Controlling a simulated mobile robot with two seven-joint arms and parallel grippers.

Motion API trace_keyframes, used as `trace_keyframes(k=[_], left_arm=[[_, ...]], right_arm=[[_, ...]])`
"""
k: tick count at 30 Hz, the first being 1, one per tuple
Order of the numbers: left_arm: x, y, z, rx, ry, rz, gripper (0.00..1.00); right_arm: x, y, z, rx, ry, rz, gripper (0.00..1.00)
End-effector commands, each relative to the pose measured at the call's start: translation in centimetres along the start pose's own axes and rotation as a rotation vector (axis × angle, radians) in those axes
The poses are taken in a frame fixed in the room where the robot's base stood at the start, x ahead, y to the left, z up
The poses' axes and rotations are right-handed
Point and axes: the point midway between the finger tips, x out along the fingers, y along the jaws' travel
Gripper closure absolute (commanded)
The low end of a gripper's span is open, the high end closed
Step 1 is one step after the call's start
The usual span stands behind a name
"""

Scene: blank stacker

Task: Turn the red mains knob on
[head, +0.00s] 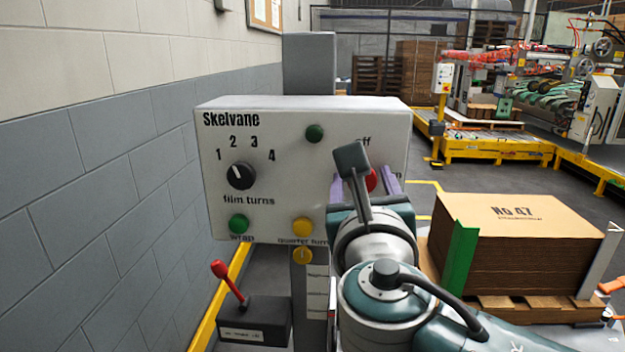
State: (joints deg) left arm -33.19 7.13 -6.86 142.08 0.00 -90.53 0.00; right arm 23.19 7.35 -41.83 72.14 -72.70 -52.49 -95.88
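The red mains knob (371,180) is on the right part of the pale "Skelvane" control panel (270,170). Only a small red part of it shows, below the word "off"; my gripper hides the rest. My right gripper (364,184) is in front of the panel, its two purple fingers apart, one on each side of the knob in the picture. I cannot tell whether they touch the knob. The knob's pointer and setting are hidden. My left gripper is not in view.
The panel also has a black film turns knob (241,176), green buttons and yellow buttons. A box with a red-topped lever (230,284) stands below left. A grey block wall is close on the left. A cardboard stack (517,240) on a pallet stands right.

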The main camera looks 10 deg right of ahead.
Motion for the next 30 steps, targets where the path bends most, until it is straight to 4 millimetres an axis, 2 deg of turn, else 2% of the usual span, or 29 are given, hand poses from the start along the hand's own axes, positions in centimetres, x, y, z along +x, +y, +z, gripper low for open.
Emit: trace_keyframes(k=[2,16,23,30], left_arm=[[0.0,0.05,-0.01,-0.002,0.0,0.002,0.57],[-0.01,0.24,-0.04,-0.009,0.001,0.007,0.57],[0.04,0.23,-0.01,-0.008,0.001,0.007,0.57],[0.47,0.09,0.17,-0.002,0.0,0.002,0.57]], right_arm=[[-0.02,0.01,-0.01,0.0,0.0,0.0,0.47],[-0.03,-0.01,0.0,0.0,0.0,0.0,1.0],[-0.03,-0.01,-0.02,0.007,0.0,-0.001,1.0],[-0.05,0.02,-0.08,0.085,-0.001,0.0,1.0]])
